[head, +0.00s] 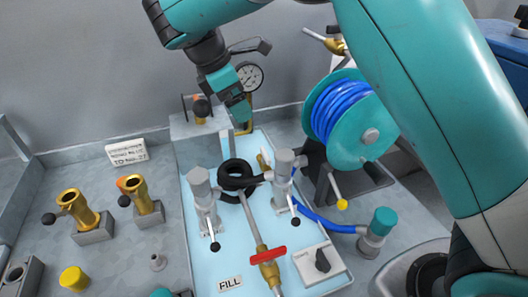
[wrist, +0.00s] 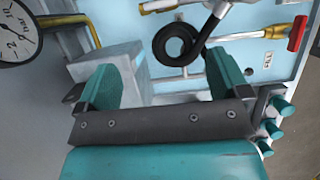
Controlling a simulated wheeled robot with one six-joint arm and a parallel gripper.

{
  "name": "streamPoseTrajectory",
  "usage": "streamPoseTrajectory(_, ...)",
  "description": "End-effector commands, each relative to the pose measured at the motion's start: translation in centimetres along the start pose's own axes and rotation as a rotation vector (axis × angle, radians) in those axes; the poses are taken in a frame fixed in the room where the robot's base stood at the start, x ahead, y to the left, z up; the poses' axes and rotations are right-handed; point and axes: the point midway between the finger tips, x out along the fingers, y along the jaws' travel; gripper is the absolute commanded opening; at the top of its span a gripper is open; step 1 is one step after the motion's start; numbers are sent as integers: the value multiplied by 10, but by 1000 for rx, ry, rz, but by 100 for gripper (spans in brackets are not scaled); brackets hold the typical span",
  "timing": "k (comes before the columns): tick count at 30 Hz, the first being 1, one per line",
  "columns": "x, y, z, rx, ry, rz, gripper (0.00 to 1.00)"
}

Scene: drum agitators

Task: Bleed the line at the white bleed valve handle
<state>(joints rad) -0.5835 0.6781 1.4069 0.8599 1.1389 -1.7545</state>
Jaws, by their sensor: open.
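My gripper (head: 240,112) is open above the back end of the light blue panel, pointing down. In the wrist view my open gripper (wrist: 165,78) shows two teal fingers spread apart with nothing clamped between them. A narrow white upright piece (head: 227,142), which looks like the white bleed valve handle, stands just below my gripper in the head view. The valve body is partly hidden.
A pressure gauge (head: 249,76) on a brass pipe stands close behind my gripper. A grey block (wrist: 100,62) sits beside the left finger. A black coiled hose (head: 237,176) and two grey valves are in front. A teal reel (head: 366,132) with blue hose stands right.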

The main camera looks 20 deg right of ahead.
Motion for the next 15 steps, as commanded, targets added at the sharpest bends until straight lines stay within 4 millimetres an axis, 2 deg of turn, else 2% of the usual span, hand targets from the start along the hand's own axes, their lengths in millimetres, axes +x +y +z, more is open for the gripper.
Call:
streamPoseTrajectory(5, 21, 1, -3, -10, -6, -3, 94)
streamPoseTrajectory(15, 95, 0, -2, -9, -5, -6, 94)
